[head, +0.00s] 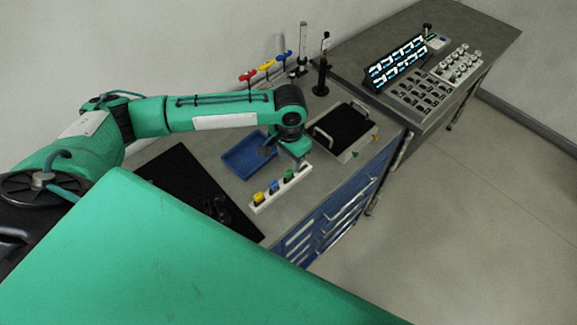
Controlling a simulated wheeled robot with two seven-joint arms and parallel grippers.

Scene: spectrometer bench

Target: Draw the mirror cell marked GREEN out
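A white strip-shaped holder (268,205) lies on the grey bench with small coloured blocks along it: yellow (258,197), blue (274,187) and green (288,174). The green block is the likely GREEN mirror cell; no lettering is readable. My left gripper (300,164) points down at the right end of the holder, close to the green block. Its fingers are small and partly hidden, so I cannot tell their opening or any contact. My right gripper is out of view.
A blue tray (236,165) lies behind the holder, and a black mat (180,176) to its left. A handled tray with a dark pad (345,127) stands to the right. Red, yellow and blue-topped tools (267,66) stand at the back.

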